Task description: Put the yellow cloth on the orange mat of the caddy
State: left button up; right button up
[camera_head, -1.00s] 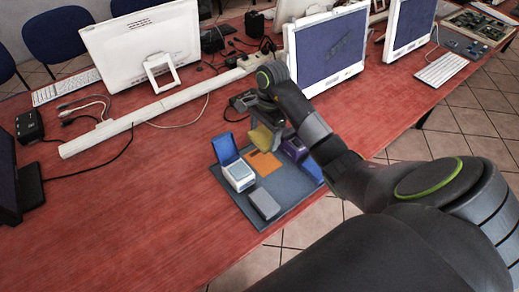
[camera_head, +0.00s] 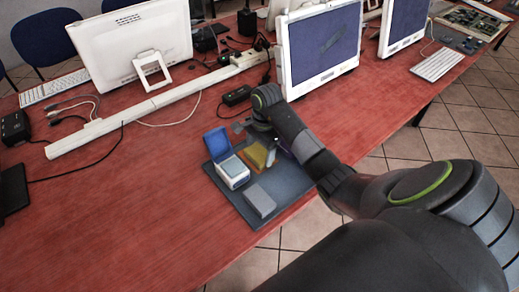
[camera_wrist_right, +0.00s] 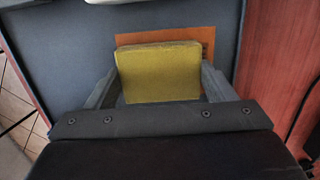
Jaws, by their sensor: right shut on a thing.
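The yellow cloth (camera_wrist_right: 160,72) is a folded block between the two fingers of my right gripper (camera_wrist_right: 160,88), which is shut on it. In the head view, the cloth (camera_head: 257,155) is low over the caddy (camera_head: 285,188), a dark grey tray. In the wrist view, the orange mat (camera_wrist_right: 207,35) shows behind and to the right of the cloth, which covers much of it. I cannot tell whether the cloth touches the mat. My left gripper is not in view.
On the caddy, a white box with a blue lid (camera_head: 232,172) stands left of the cloth, and a grey block (camera_head: 260,202) is nearer the front. A purple item is mostly hidden by my arm. Monitors, cables and a white trunking (camera_head: 150,105) lie behind.

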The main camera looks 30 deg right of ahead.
aim_at(259, 152)
jog(key=shift+f, duration=0.15)
jog(key=o, duration=1)
jog(key=shift+c, duration=0.2)
jog(key=shift+r, duration=0.2)
jog(key=shift+w+r, duration=0.1)
jog(key=shift+r, duration=0.25)
jog(key=r, duration=0.3)
jog(key=shift+d+r+b, duration=0.3)
notch_tip(259, 152, up, 8)
jog(key=p, duration=0.6)
jog(key=shift+d+f+p, duration=0.2)
jog(key=shift+d+p, duration=0.2)
jog(key=shift+d, duration=0.05)
